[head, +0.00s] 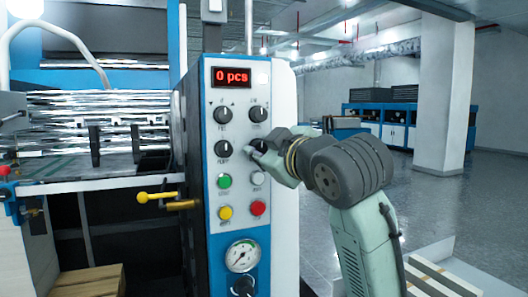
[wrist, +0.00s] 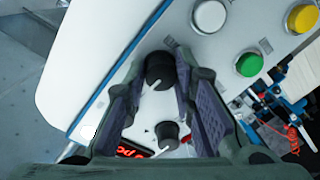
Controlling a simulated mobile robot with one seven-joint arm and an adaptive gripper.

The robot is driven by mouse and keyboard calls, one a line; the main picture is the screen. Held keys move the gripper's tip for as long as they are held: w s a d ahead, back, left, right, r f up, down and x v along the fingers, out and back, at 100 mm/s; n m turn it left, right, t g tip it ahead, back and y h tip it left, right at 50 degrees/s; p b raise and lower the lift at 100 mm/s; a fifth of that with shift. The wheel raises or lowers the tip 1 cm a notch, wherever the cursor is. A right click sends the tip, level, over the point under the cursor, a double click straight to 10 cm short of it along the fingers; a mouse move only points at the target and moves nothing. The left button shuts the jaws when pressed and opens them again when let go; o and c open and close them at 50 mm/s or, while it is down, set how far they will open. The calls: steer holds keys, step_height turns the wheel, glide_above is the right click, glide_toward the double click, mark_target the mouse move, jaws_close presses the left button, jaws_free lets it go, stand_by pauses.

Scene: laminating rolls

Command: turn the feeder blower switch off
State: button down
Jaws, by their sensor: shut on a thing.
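A blue and white control panel (head: 240,188) carries black rotary knobs in two rows below a red display. My gripper (head: 262,150) reaches in from the right and is shut on the lower-right black knob (wrist: 160,70), which shows between the fingers in the wrist view. A pale pointer line shows on that knob. The upper-right knob (head: 258,114) is just above. The upper-left knob (head: 222,115) and lower-left knob (head: 223,148) are free. The labels are too small to read, so I cannot tell which knob is the feeder blower switch.
The display (head: 231,77) reads "0 pcs". Below the knobs are green (head: 224,181), white (head: 257,178), yellow (head: 225,212) and red (head: 258,208) buttons, then a gauge (head: 242,256). A yellow lever (head: 158,196) sticks out left of the panel. Open floor lies to the right.

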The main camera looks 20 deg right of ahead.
steer(key=shift+n, duration=0.5)
steer(key=c, duration=1.3)
jaws_free()
steer(key=s, duration=1.2)
steer(key=shift+d+r, duration=0.3)
steer(key=shift+d, duration=0.05)
